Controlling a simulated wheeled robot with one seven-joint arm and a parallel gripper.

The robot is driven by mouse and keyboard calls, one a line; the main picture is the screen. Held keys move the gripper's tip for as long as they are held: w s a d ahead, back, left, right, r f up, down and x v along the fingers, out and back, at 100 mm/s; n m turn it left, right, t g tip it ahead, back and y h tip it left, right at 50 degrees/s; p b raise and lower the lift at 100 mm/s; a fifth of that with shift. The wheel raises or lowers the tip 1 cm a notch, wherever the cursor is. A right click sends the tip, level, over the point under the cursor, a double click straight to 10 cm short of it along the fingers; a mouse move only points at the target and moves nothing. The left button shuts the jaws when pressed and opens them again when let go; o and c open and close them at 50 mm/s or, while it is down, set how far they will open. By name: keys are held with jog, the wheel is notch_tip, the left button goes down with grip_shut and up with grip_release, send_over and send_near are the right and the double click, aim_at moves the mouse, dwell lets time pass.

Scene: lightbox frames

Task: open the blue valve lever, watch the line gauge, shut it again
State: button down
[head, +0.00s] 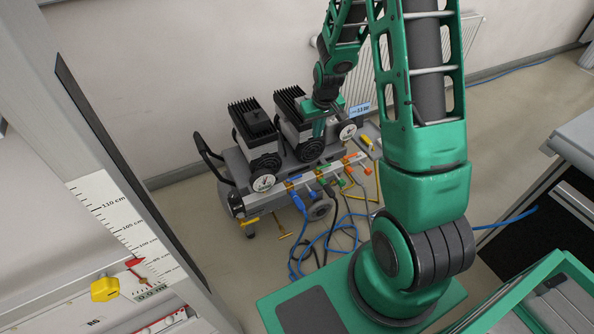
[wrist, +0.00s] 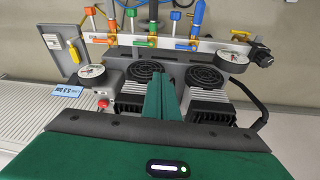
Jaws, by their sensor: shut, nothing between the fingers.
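A grey manifold bar (wrist: 150,43) with coloured valves and fittings runs along the compressor (head: 235,165). A blue fitting (head: 298,201) with a blue hose hangs at its left end in the head view; it shows at upper right in the wrist view (wrist: 198,18). I cannot tell a blue lever apart from the small blue parts there. Two round white gauges (head: 263,183) (head: 347,132) face outward; they also show in the wrist view (wrist: 92,72) (wrist: 233,58). My gripper (head: 318,132) is shut and empty, above the motor blocks and apart from the valves; its green fingers (wrist: 164,95) meet.
Two black-finned motor blocks (head: 255,135) stand on the compressor close to my gripper. Blue and dark hoses (head: 325,240) loop over the floor. A small blue-white display (wrist: 67,91) sits by the radiator (wrist: 30,120). A panel with a ruler scale (head: 115,220) stands at left.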

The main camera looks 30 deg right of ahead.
jog(key=n+t, duration=0.1)
send_over(294, 178)
jog(key=w+d, duration=0.2)
jog(key=d, duration=0.1)
notch_tip(294, 178, down, 13)
jog(key=shift+a+y, duration=0.25)
jog(key=shift+y, duration=0.15)
jog(key=shift+s+f, duration=0.15)
jog(key=shift+f, duration=2.45)
jog(key=shift+s+f, duration=0.15)
jog(key=shift+f, duration=2.45)
jog(key=shift+d, duration=0.2)
